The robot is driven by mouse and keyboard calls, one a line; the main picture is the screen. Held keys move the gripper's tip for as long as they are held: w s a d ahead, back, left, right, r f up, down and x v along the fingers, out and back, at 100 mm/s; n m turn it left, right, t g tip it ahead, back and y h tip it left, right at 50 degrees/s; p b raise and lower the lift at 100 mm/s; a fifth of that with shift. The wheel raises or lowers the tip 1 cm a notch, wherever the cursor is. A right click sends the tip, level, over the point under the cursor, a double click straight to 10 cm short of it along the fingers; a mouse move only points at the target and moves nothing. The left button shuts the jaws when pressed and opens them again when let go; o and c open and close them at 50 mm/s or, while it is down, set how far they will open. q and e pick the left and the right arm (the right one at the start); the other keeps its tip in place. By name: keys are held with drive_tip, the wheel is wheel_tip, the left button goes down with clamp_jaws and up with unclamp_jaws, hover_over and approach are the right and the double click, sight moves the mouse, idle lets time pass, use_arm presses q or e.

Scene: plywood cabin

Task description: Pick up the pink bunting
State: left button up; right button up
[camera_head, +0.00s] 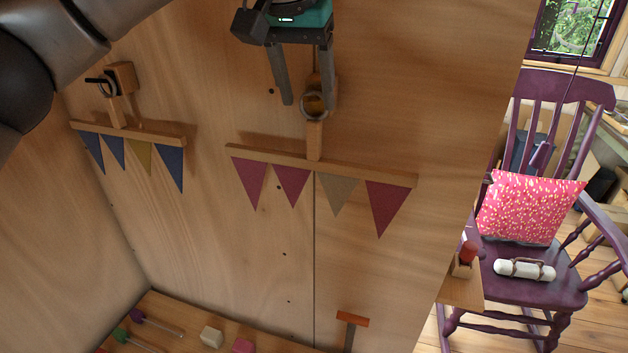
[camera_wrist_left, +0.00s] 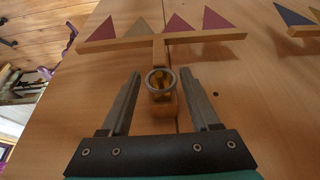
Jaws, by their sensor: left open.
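The pink bunting (camera_head: 375,177) hangs against the plywood wall: a wooden bar with several flags, mostly dark pink and one tan. A wooden stem rises from the bar to a block with a metal ring (camera_head: 314,104). My left gripper (camera_head: 306,106) is open, its two fingers reaching down on either side of the top of the stem by the ring. In the left wrist view the bunting (camera_wrist_left: 200,38) is seen upside down, and the ring (camera_wrist_left: 160,82) shows between the open fingertips (camera_wrist_left: 161,74), with no visible grip. My right gripper is not in view.
A second bunting (camera_head: 160,137) with blue and yellow flags hangs to the left on its own hook. Below is a wooden shelf (camera_head: 185,318) with small items. A purple rocking chair (camera_head: 540,275) with a pink cushion (camera_head: 530,208) stands right, past the wall's edge.

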sight(312, 121)
use_arm(q)
drive_tip(key=p+x, duration=0.1)
drive_tip(key=x, duration=0.7)
drive_tip(key=shift+w+f, duration=0.1)
drive_tip(key=shift+f, duration=0.1)
clamp_jaws()
idle(1.2)
